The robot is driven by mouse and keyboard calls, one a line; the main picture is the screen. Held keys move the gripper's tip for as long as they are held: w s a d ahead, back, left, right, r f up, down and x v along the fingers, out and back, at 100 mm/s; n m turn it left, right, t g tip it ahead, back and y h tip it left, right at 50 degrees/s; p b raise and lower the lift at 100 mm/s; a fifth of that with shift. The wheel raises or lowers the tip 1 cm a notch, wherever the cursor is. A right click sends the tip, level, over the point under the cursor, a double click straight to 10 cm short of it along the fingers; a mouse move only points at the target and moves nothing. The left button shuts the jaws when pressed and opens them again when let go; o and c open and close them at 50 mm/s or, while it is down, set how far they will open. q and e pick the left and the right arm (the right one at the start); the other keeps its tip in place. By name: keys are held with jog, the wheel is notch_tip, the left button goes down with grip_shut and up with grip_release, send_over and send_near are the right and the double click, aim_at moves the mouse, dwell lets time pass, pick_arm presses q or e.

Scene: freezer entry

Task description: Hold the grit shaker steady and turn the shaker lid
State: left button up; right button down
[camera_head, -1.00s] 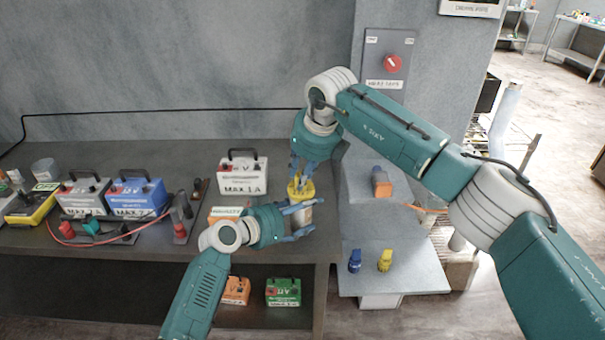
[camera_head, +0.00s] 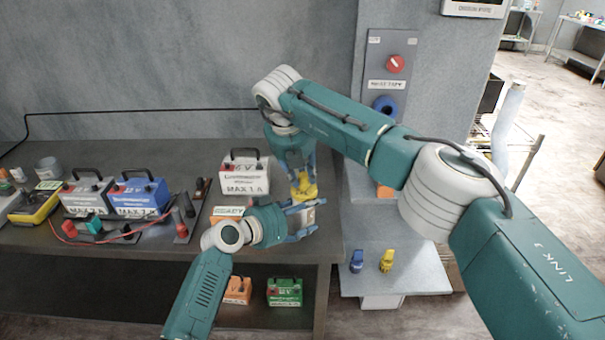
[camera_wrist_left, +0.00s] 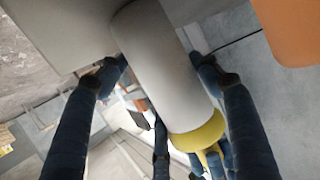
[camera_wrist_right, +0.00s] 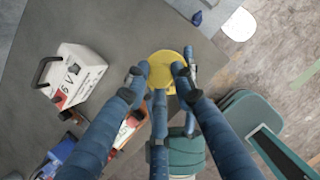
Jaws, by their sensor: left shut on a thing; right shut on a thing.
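The grit shaker is a pale grey cylinder (camera_wrist_left: 165,65), seen large in the left wrist view. Its yellow shaker lid (camera_wrist_left: 198,135) sits against its end. My left gripper (camera_head: 308,219) is shut around the shaker body from the side; its fingers hide most of the body in the head view. My right gripper (camera_head: 301,172) comes down from above and is shut on the lid (camera_head: 304,190). In the right wrist view the lid (camera_wrist_right: 160,66) is a yellow disc between the fingertips. Whether lid and body are fully joined cannot be told.
A white battery-like box (camera_head: 245,177) stands just left of my right gripper. A blue box (camera_head: 140,195) and a yellow meter (camera_head: 32,207) stand farther left on the dark bench. A blue piece (camera_head: 357,260) and a yellow piece (camera_head: 387,260) stand on the grey lower step at right.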

jog(key=shift+w+d+r+m+h, duration=0.1)
jog(key=shift+w+m+h, duration=0.1)
jog(key=shift+m, duration=0.35)
jog(key=shift+w+d+r+m+h, duration=0.1)
jog(key=shift+m+h, duration=0.1)
jog(key=shift+m, duration=0.35)
jog(key=c, duration=1.6)
grip_release()
jog(key=shift+o, duration=0.6)
jog(key=shift+s, duration=0.15)
jog(key=shift+s+a, duration=0.1)
jog(key=v, duration=1.2)
